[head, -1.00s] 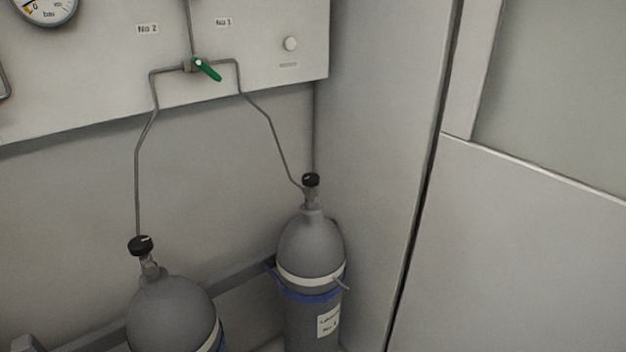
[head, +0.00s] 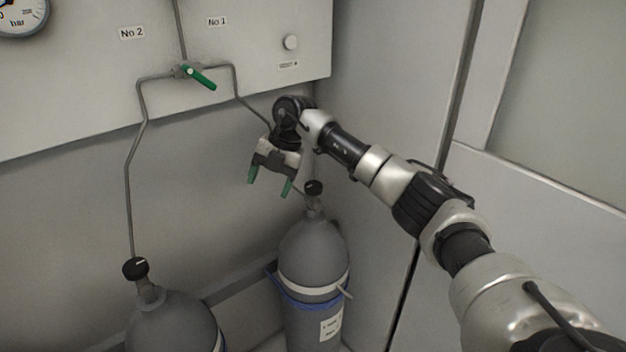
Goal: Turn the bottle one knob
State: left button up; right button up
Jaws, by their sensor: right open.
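The bottle one knob (head: 314,187) is a small black cap on the valve of the right grey gas bottle (head: 314,255). That bottle stands upright in the corner, and its label is too small to read surely. My right gripper (head: 269,190) is open and empty, with its two green-tipped fingers pointing down. It hangs a little above and to the left of the knob in the picture. I see no contact with the knob. My left gripper is not in view.
A second grey bottle (head: 172,325) with a black knob (head: 135,268) stands at the lower left. Thin pipes (head: 128,195) run up to a panel (head: 75,85) with a green lever (head: 200,77). A side wall (head: 385,60) lies close on the right.

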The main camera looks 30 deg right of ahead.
aim_at(313, 185)
jog(key=s+d+r+m+g+h, duration=0.1)
jog(key=s+d+r+m+h, duration=0.25)
jog(key=d+r, duration=0.55)
jog(key=shift+n+h, duration=0.25)
jog(key=shift+h, duration=0.2)
jog(key=f, duration=0.3)
jog(key=f+p, duration=0.1)
jog(key=f, duration=0.3)
jog(key=w+f+p, duration=0.1)
jog(key=f, duration=0.3)
jog(key=shift+d+f, duration=0.25)
jog(key=shift+d, duration=0.1)
jog(key=c, duration=0.9)
jog(key=shift+c, duration=0.2)
